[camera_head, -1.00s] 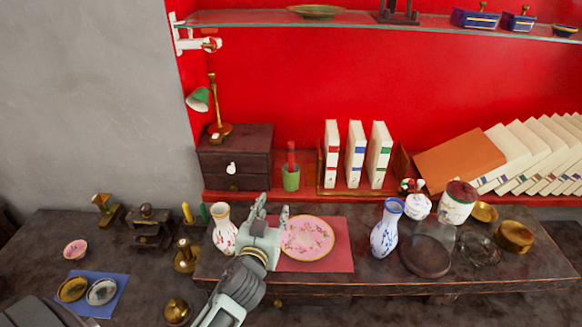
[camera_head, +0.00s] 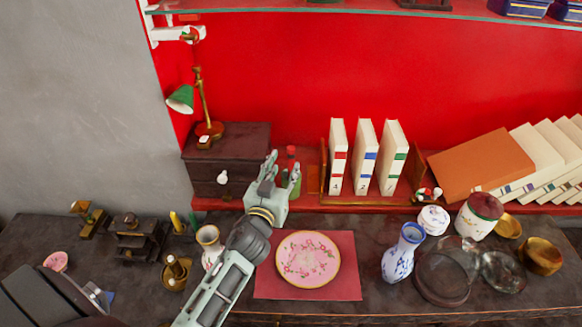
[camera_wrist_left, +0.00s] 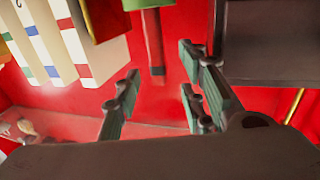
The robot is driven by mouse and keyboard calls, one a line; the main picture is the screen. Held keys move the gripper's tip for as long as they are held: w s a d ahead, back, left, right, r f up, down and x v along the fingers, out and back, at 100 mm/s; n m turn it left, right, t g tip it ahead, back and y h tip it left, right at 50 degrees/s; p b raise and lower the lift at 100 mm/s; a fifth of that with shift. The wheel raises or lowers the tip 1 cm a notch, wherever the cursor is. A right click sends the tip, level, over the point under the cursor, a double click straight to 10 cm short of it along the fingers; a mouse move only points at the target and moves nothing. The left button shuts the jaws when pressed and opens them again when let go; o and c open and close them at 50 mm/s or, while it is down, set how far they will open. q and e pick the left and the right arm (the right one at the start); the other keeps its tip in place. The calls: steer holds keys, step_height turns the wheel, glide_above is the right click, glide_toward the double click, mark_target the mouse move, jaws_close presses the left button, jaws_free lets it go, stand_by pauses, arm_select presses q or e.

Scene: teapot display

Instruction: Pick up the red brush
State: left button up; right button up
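The red brush (camera_head: 291,152) stands upright in a small green cup (camera_head: 296,188) on the red ledge, beside the dark drawer box. My left gripper (camera_head: 282,170) is open in front of the cup and hides part of the brush and cup. In the left wrist view the scene looks upside down. There the red brush (camera_wrist_left: 153,38) hangs from the green cup (camera_wrist_left: 145,4), with its dark end pointing at the gap between the open fingers (camera_wrist_left: 158,92). No finger is seen touching it. My right gripper is not in view.
The dark drawer box (camera_head: 232,160) with a green lamp (camera_head: 182,98) stands left of the cup. Upright books (camera_head: 338,157) stand to the right. Below are a pink plate (camera_head: 308,258) on a red mat (camera_head: 345,285) and a white vase (camera_head: 208,236). A glass shelf (camera_head: 350,12) runs above.

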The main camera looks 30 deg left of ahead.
mark_target(290, 159)
arm_select(q)
steer(key=w+p, duration=0.1)
steer(key=w, duration=0.2)
steer(key=shift+w+a, duration=0.1)
steer(key=shift+w, duration=0.15)
steer(key=shift+w+a+f, duration=0.1)
steer(key=shift+w+a, duration=0.05)
steer(key=shift+w, duration=0.4)
steer(key=shift+w+a+f, duration=0.1)
steer(key=shift+w, duration=0.65)
steer(key=shift+s, duration=0.1)
steer(key=c, duration=0.9)
jaws_close()
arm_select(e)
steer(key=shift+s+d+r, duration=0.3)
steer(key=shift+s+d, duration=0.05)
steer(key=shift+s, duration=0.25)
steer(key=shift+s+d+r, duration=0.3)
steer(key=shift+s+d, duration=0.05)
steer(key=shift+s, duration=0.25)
